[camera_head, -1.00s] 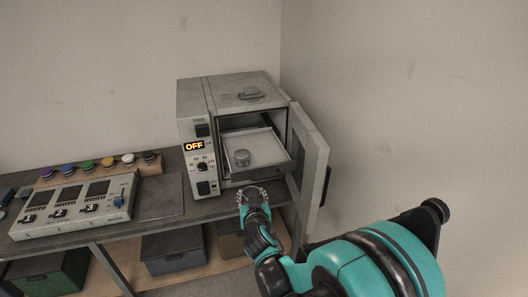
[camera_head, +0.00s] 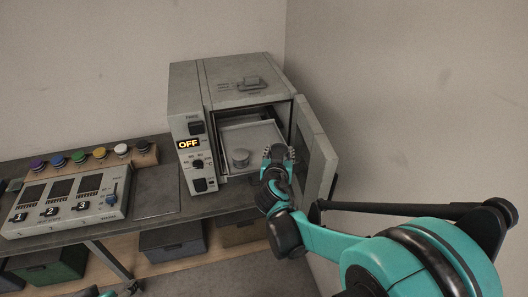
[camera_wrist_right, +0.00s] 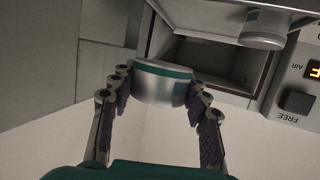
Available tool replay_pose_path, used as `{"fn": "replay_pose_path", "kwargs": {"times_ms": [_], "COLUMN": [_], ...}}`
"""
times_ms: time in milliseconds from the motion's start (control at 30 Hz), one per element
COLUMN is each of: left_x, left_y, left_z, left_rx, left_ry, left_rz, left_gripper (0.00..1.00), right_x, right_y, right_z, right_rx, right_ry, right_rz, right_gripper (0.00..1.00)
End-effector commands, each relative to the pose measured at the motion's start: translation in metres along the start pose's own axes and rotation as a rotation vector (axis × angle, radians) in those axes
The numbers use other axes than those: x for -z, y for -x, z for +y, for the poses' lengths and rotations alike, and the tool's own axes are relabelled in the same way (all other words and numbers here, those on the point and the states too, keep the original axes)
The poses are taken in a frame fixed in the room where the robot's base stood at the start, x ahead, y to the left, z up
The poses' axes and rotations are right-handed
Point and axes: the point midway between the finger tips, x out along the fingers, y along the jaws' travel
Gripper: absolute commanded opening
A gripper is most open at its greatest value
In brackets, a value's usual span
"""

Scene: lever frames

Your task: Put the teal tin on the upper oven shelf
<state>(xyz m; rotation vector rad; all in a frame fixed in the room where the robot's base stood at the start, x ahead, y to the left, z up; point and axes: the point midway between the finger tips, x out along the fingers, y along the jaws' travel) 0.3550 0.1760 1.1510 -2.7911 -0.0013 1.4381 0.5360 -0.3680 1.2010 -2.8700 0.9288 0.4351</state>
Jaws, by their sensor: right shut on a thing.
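My right gripper (camera_head: 278,153) is at the open front of the oven (camera_head: 250,85), near the right side of its opening. In the right wrist view, which looks upside down, the gripper (camera_wrist_right: 162,90) is shut on a silver tin with a teal band (camera_wrist_right: 165,72). In the head view I cannot make this tin out between the fingers. A second, grey tin (camera_head: 240,158) stands on the oven's light tray (camera_head: 232,136), left of my gripper; it also shows in the wrist view (camera_wrist_right: 262,30). A bit of my left gripper (camera_head: 131,288) shows at the bottom edge.
The oven door (camera_head: 316,150) is swung open close to the right of my gripper. The oven panel (camera_head: 190,144) reads OFF. A control box (camera_head: 70,204) and a rack of coloured knobs (camera_head: 100,160) are on the bench to the left. Bins sit below.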

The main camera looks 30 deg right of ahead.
Motion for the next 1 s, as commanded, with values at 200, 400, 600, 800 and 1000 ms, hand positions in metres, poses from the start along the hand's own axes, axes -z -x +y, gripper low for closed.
{"fn": "replay_pose_path", "kwargs": {"times_ms": [200,400,600,800,1000], "left_x": [-0.010,-0.015,-0.016,-0.020,-0.024], "left_y": [-0.013,-0.021,-0.023,-0.028,-0.033], "left_z": [0.000,0.000,0.000,0.000,0.000], "left_rx": [0.000,0.000,0.000,0.000,0.000], "left_ry": [0.000,0.000,0.000,0.000,0.000], "left_rz": [0.000,0.000,0.000,0.000,0.000], "left_gripper": [0.67,0.67,0.67,0.67,0.67], "right_x": [-0.017,-0.029,-0.034,-0.053,-0.073], "right_y": [-0.051,-0.097,-0.117,-0.124,-0.130], "right_z": [-0.017,-0.033,-0.040,-0.041,-0.040], "right_rx": [0.001,0.001,0.001,0.001,0.001], "right_ry": [0.000,0.000,0.000,0.000,0.000], "right_rz": [0.000,0.000,0.000,0.000,0.000], "right_gripper": [0.16,0.16,0.16,0.16,0.16]}}
